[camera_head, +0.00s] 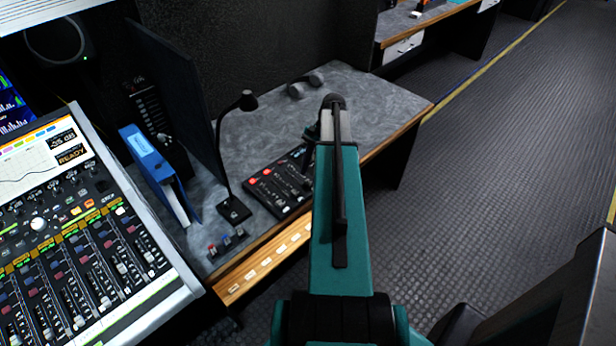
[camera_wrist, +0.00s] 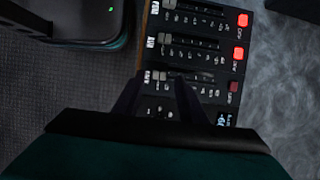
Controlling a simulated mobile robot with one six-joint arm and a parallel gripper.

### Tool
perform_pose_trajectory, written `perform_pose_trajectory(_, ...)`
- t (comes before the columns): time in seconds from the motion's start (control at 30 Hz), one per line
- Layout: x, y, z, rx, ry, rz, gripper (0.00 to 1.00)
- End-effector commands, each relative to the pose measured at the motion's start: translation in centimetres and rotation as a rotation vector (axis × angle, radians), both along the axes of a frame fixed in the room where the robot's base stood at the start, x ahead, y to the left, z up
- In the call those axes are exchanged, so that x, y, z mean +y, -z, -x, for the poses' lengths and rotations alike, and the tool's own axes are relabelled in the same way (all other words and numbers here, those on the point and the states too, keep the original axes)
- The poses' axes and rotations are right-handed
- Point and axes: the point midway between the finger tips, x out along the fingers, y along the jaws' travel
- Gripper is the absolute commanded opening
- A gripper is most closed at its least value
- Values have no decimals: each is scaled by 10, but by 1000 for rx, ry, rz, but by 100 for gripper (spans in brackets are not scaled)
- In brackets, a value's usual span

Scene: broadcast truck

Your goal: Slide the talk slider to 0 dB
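A black intercom panel (camera_head: 280,186) with small sliders and red buttons lies on the grey desk, partly hidden by my arm in the head view. In the wrist view the panel (camera_wrist: 205,55) shows three slider rows, each with a pale cap near its left end. The lowest visible slider cap (camera_wrist: 160,76) lies just beyond my fingertips. Its row label is too blurred to read surely, so I cannot tell which slider is talk. My gripper (camera_wrist: 160,90) is open, its two dark fingers apart over the panel's lower part. Contact cannot be told.
A gooseneck microphone (camera_head: 235,208) stands left of the panel, with a blue binder (camera_head: 150,160) beyond it. A large mixing console (camera_head: 75,240) fills the left. Headphones (camera_head: 305,85) lie at the desk's back.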

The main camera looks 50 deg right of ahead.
Motion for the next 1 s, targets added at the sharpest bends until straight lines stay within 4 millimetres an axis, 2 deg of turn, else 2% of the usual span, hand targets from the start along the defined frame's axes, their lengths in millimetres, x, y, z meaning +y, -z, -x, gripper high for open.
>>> perform_pose_trajectory(0.3, 7, 17, 0, 0, 1, 0, 38)
perform_pose_trajectory(0.63, 7, 19, 0, 0, 2, 0, 38)
perform_pose_trajectory(0.87, 7, 19, 0, 0, 2, 0, 0)
perform_pose_trajectory(1.0, 7, 19, 0, 0, 2, 0, 0)
